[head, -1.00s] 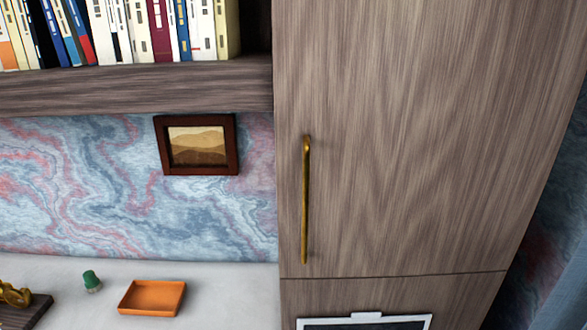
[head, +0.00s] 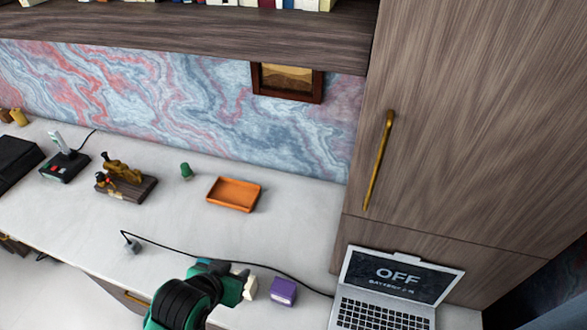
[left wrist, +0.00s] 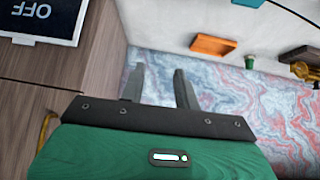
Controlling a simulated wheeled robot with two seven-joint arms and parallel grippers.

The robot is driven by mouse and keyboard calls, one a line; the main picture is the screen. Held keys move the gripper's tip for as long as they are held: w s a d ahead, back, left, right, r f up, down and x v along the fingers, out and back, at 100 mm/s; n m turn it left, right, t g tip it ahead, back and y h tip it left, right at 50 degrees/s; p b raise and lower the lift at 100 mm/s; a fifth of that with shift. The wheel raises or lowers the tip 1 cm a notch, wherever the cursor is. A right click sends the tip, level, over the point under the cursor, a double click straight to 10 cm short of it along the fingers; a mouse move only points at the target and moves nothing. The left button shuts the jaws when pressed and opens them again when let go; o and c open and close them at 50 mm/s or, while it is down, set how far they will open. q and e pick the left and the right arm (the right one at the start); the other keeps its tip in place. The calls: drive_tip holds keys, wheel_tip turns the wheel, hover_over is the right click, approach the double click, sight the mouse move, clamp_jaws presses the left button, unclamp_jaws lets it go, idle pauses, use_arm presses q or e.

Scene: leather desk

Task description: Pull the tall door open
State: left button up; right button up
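The tall wooden door (head: 450,130) stands at the right of the head view and looks shut. Its long brass handle (head: 378,160) runs along its left side; part of a brass handle (left wrist: 47,130) shows at the left of the left wrist view. My left gripper (left wrist: 160,88) has its two grey fingers apart with nothing between them. In the head view my green left hand is low over the desk, to the left of and well below the handle, not touching it. My right gripper is not in view.
A laptop (head: 385,290) reading OFF stands open below the door. A purple box (head: 283,291), a black cable and an orange tray (head: 233,194) are on the white desk (head: 300,215). A shelf (head: 200,38) overhangs the desk.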

use_arm(q)
drive_tip(key=w+d+r+m+t+h, duration=0.1)
drive_tip(key=w+d+r+t+h, duration=0.15)
drive_tip(key=d+r, duration=0.4)
drive_tip(key=w+d+r+m+t+h, duration=0.1)
drive_tip(key=d+r+m+h, duration=0.15)
drive_tip(key=r, duration=0.65)
drive_tip(key=m+h, duration=0.3)
drive_tip(key=h, duration=0.3)
approach(378, 159)
drive_tip(key=v, duration=0.5)
drive_tip(key=b+x, duration=0.8)
drive_tip(key=x, duration=0.5)
drive_tip(key=shift+w, duration=0.1)
drive_tip(key=shift+w+d, duration=0.25)
drive_tip(key=shift+d, duration=0.1)
clamp_jaws()
